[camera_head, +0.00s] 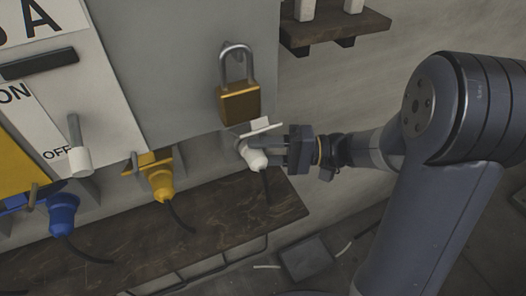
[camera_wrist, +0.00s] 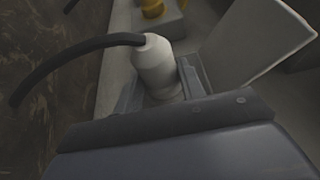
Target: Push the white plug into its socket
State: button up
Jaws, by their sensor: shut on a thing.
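The white plug (camera_head: 255,157) is at the lower right of the grey cabinet, below the padlock, with a dark cable hanging from it. My gripper (camera_head: 262,152) comes from the right and is shut on it. In the wrist view the white plug (camera_wrist: 154,68) sits between the two fingers, its black cable curving off to the left. A raised white flap (camera_head: 261,129) is just above the plug; it also shows in the wrist view (camera_wrist: 262,42). The socket opening is hidden, so I cannot tell how far the plug is in.
A brass padlock (camera_head: 239,103) hangs above the plug. A yellow plug (camera_head: 161,182) and a blue plug (camera_head: 63,212) are in line to the left. A brown shelf (camera_head: 120,240) runs below. A lever (camera_head: 77,145) points near OFF.

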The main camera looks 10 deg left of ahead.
jog(key=shift+w+a, duration=0.2)
jog(key=shift+w, duration=0.1)
jog(key=o, duration=1)
jog(key=shift+d, duration=0.1)
jog(key=d, duration=0.3)
jog(key=w+d, duration=0.1)
jog(key=d, duration=0.6)
jog(key=shift+w+d, duration=0.3)
jog(key=shift+w, duration=0.05)
jog(key=a, duration=0.3)
jog(key=s+a, duration=0.1)
jog(key=a, duration=0.6)
jog(key=shift+s+a, duration=0.35)
